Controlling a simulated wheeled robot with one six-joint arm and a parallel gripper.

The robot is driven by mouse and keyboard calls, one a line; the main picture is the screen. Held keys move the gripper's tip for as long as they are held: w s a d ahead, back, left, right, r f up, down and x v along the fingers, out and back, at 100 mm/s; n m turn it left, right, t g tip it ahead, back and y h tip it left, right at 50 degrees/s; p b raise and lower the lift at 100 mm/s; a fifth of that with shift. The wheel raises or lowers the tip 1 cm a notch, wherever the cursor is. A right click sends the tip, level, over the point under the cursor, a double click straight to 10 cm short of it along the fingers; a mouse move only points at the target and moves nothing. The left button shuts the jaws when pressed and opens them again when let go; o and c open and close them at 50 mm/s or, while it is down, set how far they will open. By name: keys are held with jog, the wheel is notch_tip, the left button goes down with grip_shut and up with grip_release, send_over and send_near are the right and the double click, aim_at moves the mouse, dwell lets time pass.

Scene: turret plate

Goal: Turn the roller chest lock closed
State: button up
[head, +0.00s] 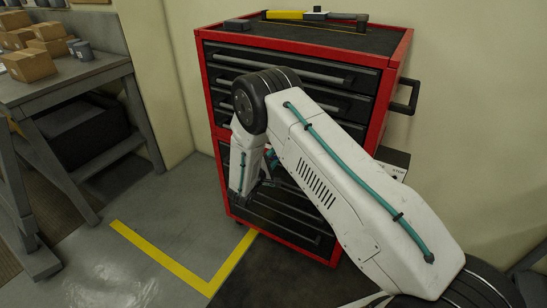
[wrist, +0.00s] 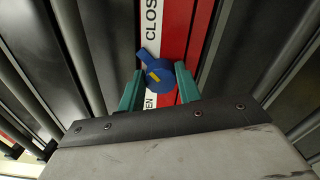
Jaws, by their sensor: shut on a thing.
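The roller chest (head: 400,50) is red with dark drawers and stands in front of my arm in the head view. Its lock is a blue knob (wrist: 162,78) with a yellow mark, on the red and white strip in the wrist view. The knob's tab points up and to the left. The white label (wrist: 152,28) reads "CLOS" above the knob and "EN" below it; the rest is cut off or covered. My gripper (wrist: 160,86) has its teal fingers on both sides of the knob and is shut on it. My arm hides the lock in the head view.
A yellow-and-black tool (head: 300,15) and a dark block (head: 237,25) lie on the chest top. A side handle (head: 406,97) sticks out at the right. A grey workbench (head: 70,80) with cardboard boxes (head: 28,65) stands at the left. Yellow-lined floor between is clear.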

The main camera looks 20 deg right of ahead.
jog(key=shift+w+r, duration=0.1)
jog(key=shift+r, duration=0.1)
jog(key=o, duration=1)
jog(key=shift+a, duration=0.1)
jog(key=shift+f, duration=0.1)
jog(key=v, duration=0.8)
